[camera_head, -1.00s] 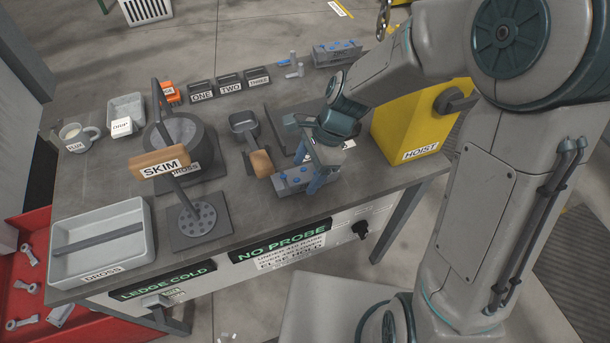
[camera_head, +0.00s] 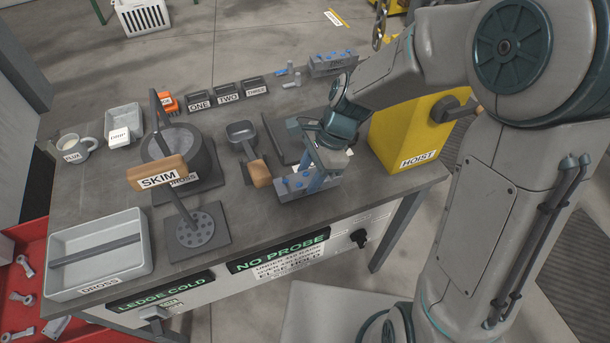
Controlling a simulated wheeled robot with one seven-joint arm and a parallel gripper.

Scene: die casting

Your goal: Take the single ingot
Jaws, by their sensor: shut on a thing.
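A grey ingot (camera_head: 294,186) with blue marks sits at the front edge of the workbench, right of the wooden-handled ladle. My gripper (camera_head: 320,178) reaches down over it from the upper right and is shut on it. My fingers cover the ingot's right part. Whether the ingot touches the bench top or is just above it, I cannot tell.
The yellow HOIST box (camera_head: 405,135) stands close to the right of my gripper. The ladle (camera_head: 247,150), SKIM tool (camera_head: 158,175) and pot (camera_head: 180,150) stand to the left. A similar block (camera_head: 333,64) marked ZINC sits at the back. A DROSS tray (camera_head: 98,250) is front left.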

